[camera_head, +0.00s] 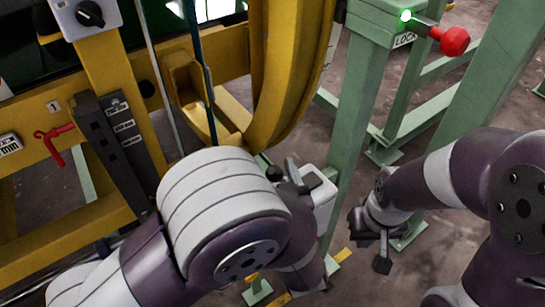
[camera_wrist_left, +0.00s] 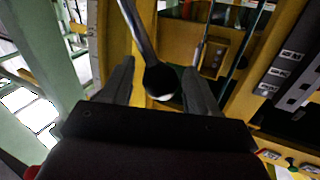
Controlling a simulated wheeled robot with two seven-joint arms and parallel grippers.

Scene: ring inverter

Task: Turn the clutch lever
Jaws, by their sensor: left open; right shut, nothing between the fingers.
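A metal rod with a black ball knob, which looks like the clutch lever (camera_wrist_left: 160,80), reaches in from the top of the left wrist view. Its knob lies between the two spread fingers of my left gripper (camera_wrist_left: 158,88), with gaps visible on both sides. In the head view the black knob (camera_head: 274,173) shows beside my left gripper (camera_head: 294,174), partly hidden by my left arm. The rod itself cannot be made out there. My right gripper (camera_head: 376,248) is shut and empty, low at the right, apart from the lever.
A slotted dark panel with labels (camera_head: 122,135) and a red handle (camera_head: 54,140) are on the yellow frame at left. A curved yellow beam (camera_head: 285,70) rises behind the left gripper. A green post (camera_head: 362,95) carries a red knob (camera_head: 454,41), a "LOCK" label and a lit green lamp.

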